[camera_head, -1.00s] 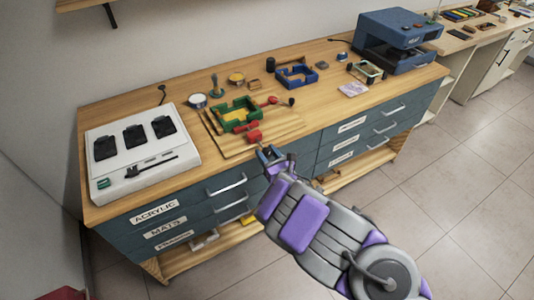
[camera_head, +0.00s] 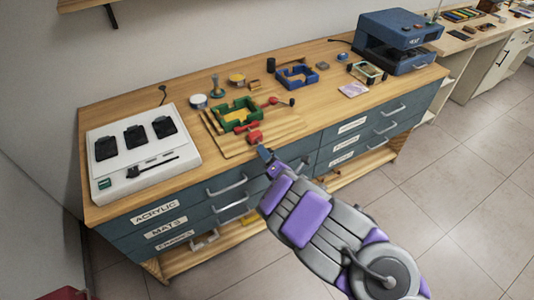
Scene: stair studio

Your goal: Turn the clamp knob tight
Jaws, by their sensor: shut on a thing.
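A green fixture (camera_head: 235,114) with a yellow inside sits on a wooden board (camera_head: 285,128) on the bench. A red clamp knob (camera_head: 254,137) sticks out at its front, toward my arm. A second red part (camera_head: 271,101) with a dark ball end lies at the fixture's right. My gripper (camera_head: 264,152) is at the bench's front edge, just in front of the front red knob. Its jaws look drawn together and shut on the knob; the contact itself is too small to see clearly.
A white panel with black pads (camera_head: 145,160) stands at the left of the bench (camera_head: 330,110). A blue frame (camera_head: 296,76), small jars and a blue machine (camera_head: 395,40) are behind and right. Drawers with handles (camera_head: 225,187) lie below my gripper. The bench's right front is mostly clear.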

